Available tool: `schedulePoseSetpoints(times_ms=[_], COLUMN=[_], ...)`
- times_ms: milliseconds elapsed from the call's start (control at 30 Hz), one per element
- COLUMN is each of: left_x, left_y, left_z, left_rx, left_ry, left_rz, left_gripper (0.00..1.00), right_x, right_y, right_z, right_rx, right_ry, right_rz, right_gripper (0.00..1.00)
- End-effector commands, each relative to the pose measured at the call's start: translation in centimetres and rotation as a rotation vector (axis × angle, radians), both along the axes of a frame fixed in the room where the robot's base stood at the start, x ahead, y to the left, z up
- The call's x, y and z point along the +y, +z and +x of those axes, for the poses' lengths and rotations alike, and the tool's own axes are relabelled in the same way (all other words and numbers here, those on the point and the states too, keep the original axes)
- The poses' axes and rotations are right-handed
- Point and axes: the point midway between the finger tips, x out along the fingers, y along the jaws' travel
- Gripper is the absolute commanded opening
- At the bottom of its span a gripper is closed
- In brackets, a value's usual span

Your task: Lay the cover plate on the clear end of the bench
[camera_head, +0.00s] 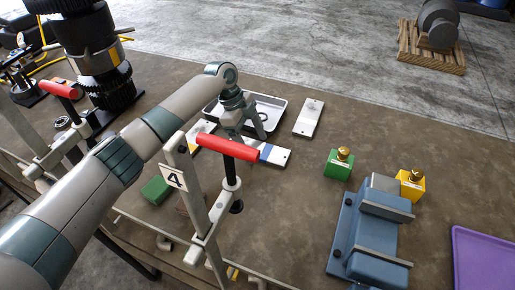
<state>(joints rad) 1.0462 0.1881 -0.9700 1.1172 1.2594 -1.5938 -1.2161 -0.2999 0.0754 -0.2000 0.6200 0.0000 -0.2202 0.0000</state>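No part is plainly marked as the cover plate. Flat plates with small holes lie around the metal tray: a pale plate (308,118) to its right, a blue-and-white plate (273,153) in front, and another pale plate (198,138) at its front left. My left gripper (246,135) reaches over the tray and points down. Its fingers look spread apart with nothing seen between them. The red clamp handle in front hides part of the area below the fingertips. My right gripper is not in view.
The shallow metal tray (274,103) stands mid-bench. A red-handled clamp (228,148) rises in front of my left arm. A green block (338,165), a yellow block (411,186), a blue vise (368,240) and a purple tray (480,262) are at right. Bench beyond the blocks is bare.

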Motion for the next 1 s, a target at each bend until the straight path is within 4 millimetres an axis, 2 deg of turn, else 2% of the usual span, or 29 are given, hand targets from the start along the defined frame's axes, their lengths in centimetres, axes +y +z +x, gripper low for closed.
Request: schedulePoseSetpoints(times_ms=[300,333,600,633,1000], left_x=[0.0,0.0,-0.05,-0.05,-0.06], left_y=[0.0,0.0,0.16,0.16,0.63], left_z=[-0.01,-0.02,0.03,0.03,0.05], left_rx=[0.001,0.001,-0.001,-0.001,-0.002], left_ry=[0.0,0.0,-0.001,-0.001,-0.002], left_rz=[0.0,0.0,-0.001,-0.001,-0.003], left_gripper=[0.77,0.74,0.1,0.06,0.06], right_x=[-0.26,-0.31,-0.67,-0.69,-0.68], right_y=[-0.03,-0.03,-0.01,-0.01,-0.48], right_z=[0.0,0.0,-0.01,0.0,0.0], right_rx=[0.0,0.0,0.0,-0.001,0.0], right_ry=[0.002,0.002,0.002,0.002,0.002], right_rz=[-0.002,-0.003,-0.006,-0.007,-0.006], right_gripper=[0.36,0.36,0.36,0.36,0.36])
